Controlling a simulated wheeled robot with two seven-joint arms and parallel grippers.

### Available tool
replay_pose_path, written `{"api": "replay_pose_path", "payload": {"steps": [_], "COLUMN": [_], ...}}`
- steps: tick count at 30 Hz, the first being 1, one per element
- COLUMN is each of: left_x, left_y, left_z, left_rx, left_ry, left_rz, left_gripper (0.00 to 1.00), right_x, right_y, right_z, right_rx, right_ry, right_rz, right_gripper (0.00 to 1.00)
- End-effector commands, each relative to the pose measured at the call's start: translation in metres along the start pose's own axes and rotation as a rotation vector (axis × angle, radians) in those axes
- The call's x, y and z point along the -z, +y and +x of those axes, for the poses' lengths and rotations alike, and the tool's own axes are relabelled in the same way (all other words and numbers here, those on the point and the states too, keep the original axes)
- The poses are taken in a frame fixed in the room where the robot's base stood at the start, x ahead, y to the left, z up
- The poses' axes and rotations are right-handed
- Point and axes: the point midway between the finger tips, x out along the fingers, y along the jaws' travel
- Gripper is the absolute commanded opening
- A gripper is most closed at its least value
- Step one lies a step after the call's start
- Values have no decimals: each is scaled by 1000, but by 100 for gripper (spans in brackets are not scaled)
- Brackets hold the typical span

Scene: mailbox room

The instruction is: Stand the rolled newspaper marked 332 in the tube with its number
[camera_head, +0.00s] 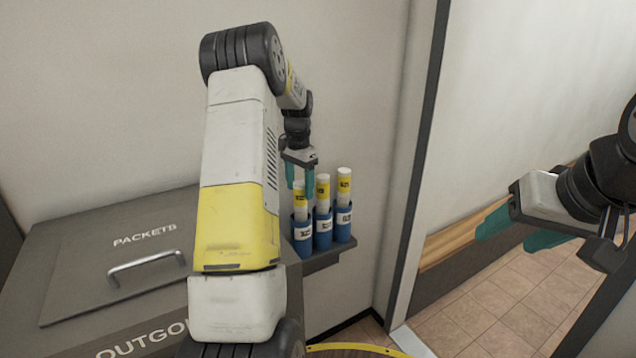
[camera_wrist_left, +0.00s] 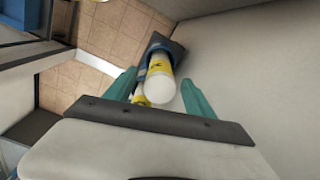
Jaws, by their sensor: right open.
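Three white rolled newspapers with yellow bands stand upright in three blue tubes: the left roll (camera_head: 299,205), the middle roll (camera_head: 322,190) and the right roll (camera_head: 344,182). Their tubes, left (camera_head: 303,238), middle (camera_head: 323,230) and right (camera_head: 343,222), bear white labels. The numbers are too small to read, so I cannot tell which is 332. My left gripper (camera_head: 300,176) is at the top of the left roll. In the left wrist view its teal fingers (camera_wrist_left: 160,93) are apart, with a white roll end (camera_wrist_left: 160,88) between them and gaps at both sides. My right gripper (camera_head: 505,228) is open and empty at the right.
The tubes stand on a dark shelf (camera_head: 322,262) against the wall, beside a grey cabinet with a PACKETS lid (camera_head: 75,265) and handle (camera_head: 147,266). A dark-edged door frame (camera_head: 418,150) rises right of the tubes. Tiled floor (camera_head: 500,305) lies beyond.

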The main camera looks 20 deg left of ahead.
Motion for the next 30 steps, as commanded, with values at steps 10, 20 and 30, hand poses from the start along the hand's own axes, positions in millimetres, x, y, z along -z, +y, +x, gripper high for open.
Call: {"api": "replay_pose_path", "payload": {"steps": [10,20,30], "left_x": [1,1,0], "left_y": [0,0,0], "left_z": [-11,-65,-78], "left_rx": [1,1,0], "left_ry": [1,2,0], "left_rz": [0,0,0], "left_gripper": [63,63,63], "right_x": [0,0,0], "right_y": [0,0,0], "right_z": [0,0,0], "right_rx": [0,0,0], "right_ry": [0,0,0], "right_rz": [0,0,0], "right_gripper": [59,59,59]}}
